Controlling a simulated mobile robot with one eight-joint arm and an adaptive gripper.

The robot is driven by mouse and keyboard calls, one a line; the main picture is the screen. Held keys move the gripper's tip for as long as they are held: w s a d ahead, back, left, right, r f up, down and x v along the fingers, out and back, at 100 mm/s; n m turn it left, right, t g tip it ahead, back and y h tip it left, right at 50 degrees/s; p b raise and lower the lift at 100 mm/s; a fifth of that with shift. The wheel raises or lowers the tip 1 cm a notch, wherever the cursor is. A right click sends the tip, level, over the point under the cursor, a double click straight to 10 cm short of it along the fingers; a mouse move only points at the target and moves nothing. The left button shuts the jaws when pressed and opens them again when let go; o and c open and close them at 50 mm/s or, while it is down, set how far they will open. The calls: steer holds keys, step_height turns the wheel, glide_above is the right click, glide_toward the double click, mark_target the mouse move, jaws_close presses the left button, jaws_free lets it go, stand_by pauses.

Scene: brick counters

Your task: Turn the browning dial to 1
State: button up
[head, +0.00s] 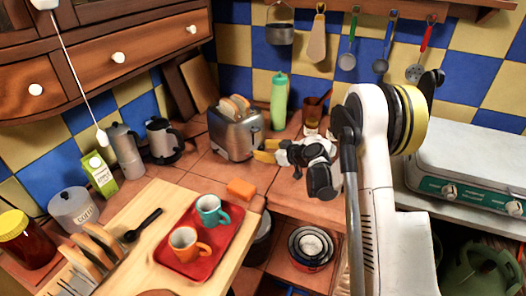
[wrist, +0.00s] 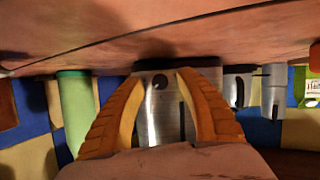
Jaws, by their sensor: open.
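A silver toaster (head: 233,138) with bread slices in its top stands on the tiled counter in the head view. My gripper (head: 265,150) is close to the toaster's right end, with its yellow fingers pointing at it. In the wrist view, which looks upside down, the toaster's metal end (wrist: 165,122) shows between the spread fingers of my gripper (wrist: 162,76). A small dark round dial (wrist: 160,82) sits on that end, between the fingertips, beside a vertical slot. The fingers are open and hold nothing. Contact with the dial and its setting cannot be told.
A green bottle (head: 279,100) stands behind the toaster, and a brown cup (head: 312,114) stands behind my gripper. An orange sponge (head: 241,188) lies in front. A red tray (head: 213,244) with two mugs is on the wooden board.

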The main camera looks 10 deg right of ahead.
jaws_close()
steer(key=shift+s, duration=0.1)
stand_by(0.6)
steer(key=n+t+h+b, duration=0.1)
steer(key=n+h+b, duration=0.1)
steer(key=n, duration=0.1)
steer(key=shift+a, duration=0.15)
steer(key=n+t+b, duration=0.1)
steer(key=n, duration=0.1)
steer(key=n+h+b, duration=0.1)
steer(key=shift+n+t+h, duration=0.3)
steer(key=shift+n+t, duration=0.1)
steer(key=shift+s+b, duration=0.1)
steer(key=shift+b, duration=0.2)
jaws_free()
